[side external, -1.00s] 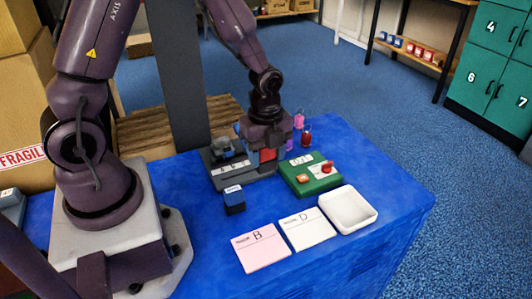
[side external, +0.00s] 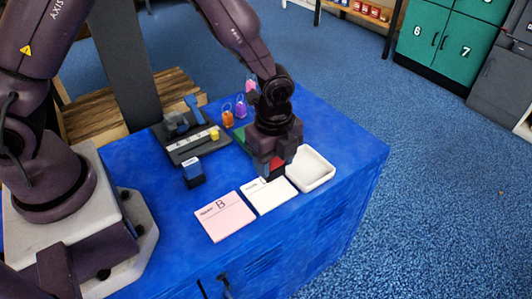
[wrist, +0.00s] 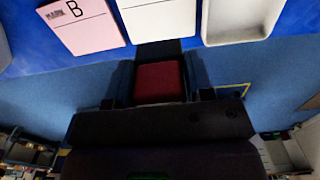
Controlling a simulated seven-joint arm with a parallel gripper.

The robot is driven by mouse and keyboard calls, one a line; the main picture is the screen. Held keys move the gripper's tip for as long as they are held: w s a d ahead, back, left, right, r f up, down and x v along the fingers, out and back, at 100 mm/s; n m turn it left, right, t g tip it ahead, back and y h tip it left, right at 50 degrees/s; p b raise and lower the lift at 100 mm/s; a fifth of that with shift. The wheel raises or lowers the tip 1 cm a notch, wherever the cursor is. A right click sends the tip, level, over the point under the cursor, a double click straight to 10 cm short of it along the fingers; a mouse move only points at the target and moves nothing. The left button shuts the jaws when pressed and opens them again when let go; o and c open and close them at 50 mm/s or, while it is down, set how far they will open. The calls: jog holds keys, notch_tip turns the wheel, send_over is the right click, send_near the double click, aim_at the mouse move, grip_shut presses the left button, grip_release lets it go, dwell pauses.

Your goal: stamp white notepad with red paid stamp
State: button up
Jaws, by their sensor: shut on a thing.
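My gripper (side external: 272,165) is shut on the red stamp (side external: 277,163), a red block with a dark base. It holds the stamp upright over the far part of the white notepad (side external: 268,197) and hides the pad's upper area, including its letter. I cannot tell whether the stamp touches the paper. In the wrist view the red stamp (wrist: 160,82) sits between the fingers, and its dark base overlaps the edge of the white notepad (wrist: 160,18).
A pink notepad marked B (side external: 224,216) lies left of the white one. A white tray (side external: 327,164) is close on the right. A blue stamp (side external: 193,173) stands left, before a dark rack (side external: 183,150). The front table edge is clear.

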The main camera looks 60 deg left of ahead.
aim_at(273, 178)
jog(key=shift+f, duration=2.7)
jog(key=shift+f, duration=0.6)
jog(key=shift+r, duration=3.55)
